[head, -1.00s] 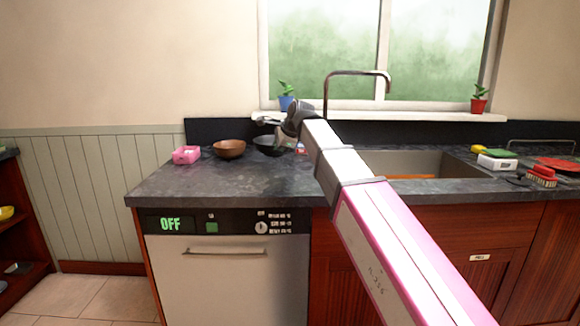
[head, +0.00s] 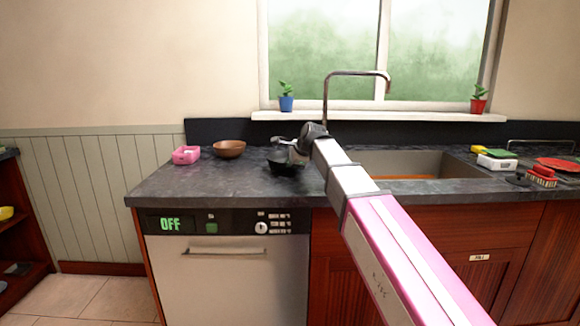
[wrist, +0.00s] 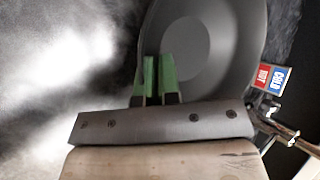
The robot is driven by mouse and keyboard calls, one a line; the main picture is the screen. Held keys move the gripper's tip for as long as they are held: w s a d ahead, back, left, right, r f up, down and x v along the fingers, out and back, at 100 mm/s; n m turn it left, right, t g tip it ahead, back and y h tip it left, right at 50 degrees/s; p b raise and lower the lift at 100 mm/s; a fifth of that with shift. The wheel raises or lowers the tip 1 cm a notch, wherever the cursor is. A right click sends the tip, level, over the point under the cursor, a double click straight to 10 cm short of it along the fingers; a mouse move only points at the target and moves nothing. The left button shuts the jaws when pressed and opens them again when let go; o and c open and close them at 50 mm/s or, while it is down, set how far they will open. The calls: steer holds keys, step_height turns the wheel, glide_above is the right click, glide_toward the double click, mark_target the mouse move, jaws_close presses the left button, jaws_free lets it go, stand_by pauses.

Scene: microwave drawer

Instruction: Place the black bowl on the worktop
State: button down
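The black bowl (head: 286,170) is at my gripper, over the worktop (head: 200,188) left of the sink. In the wrist view the bowl (wrist: 205,45) fills the top middle, with its rim reaching my gripper's green fingers. My gripper (wrist: 157,62) has its two fingers close together, with the bowl's wall between them. In the head view my gripper (head: 284,160) partly hides the bowl. I cannot tell whether the bowl's base touches the worktop or is slightly above it.
The sink (head: 440,165) and tap (head: 326,95) are to the right. A red-and-blue label (wrist: 270,78) is close to the bowl. The front-left worktop is clear.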

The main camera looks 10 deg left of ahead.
steer(key=c, duration=1.3)
jaws_free()
steer(key=shift+c, duration=0.2)
steer(key=v, duration=1.2)
